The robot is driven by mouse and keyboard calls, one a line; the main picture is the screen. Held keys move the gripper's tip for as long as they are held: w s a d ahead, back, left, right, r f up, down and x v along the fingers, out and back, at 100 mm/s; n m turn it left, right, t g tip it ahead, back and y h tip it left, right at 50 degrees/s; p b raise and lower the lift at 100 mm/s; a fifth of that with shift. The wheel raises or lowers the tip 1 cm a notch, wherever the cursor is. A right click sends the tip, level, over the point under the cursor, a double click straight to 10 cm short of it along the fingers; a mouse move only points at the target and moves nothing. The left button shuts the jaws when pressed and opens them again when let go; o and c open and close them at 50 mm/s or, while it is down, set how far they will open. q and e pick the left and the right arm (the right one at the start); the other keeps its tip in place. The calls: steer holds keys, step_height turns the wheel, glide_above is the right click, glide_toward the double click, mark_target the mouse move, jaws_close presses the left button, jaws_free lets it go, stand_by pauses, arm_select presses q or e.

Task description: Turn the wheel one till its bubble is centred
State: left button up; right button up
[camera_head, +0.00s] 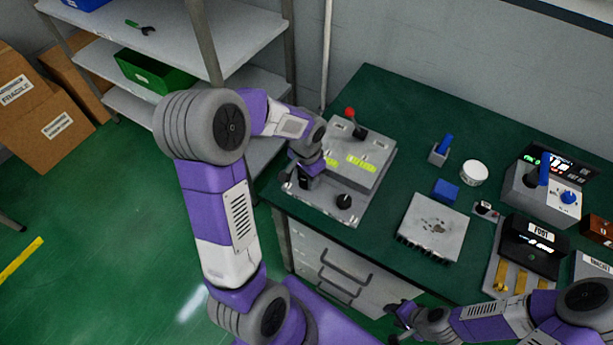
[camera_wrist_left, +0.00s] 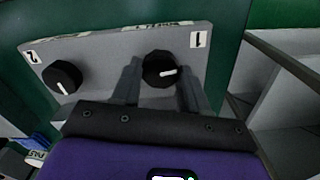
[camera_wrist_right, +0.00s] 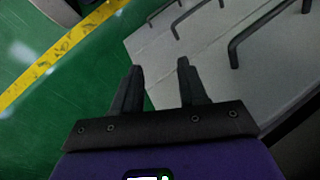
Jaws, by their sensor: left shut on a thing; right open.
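The device (camera_head: 375,150) with a sloped grey panel stands at the desk's left end. Its yellow-green vials (camera_head: 361,164) are too small to show where the bubbles lie. Black wheel one (camera_wrist_left: 157,68), beside the label 1, has a white pointer line. My right gripper (camera_wrist_right: 160,70) is open and empty, in front of the drawers.
A red-knobbed lever (camera_head: 351,114) rises at the device's back. A grey box (camera_head: 433,228), a blue block (camera_head: 446,190), a white round container (camera_head: 474,173) and more instruments stand to the right. Drawer handles (camera_head: 345,266) jut out below the desk. Shelves (camera_head: 240,45) stand at the left.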

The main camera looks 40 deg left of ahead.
mark_target(306, 180)
arm_select(q)
steer(key=o, duration=1.1)
steer(key=shift+c, duration=0.2)
steer(key=shift+r, duration=0.1)
step_height(306, 180, up, 8)
steer(key=shift+f+p, duration=0.25)
steer(key=shift+p, duration=0.7)
arm_select(e)
steer(key=shift+r, duration=0.95)
steer(key=shift+s, duration=0.1)
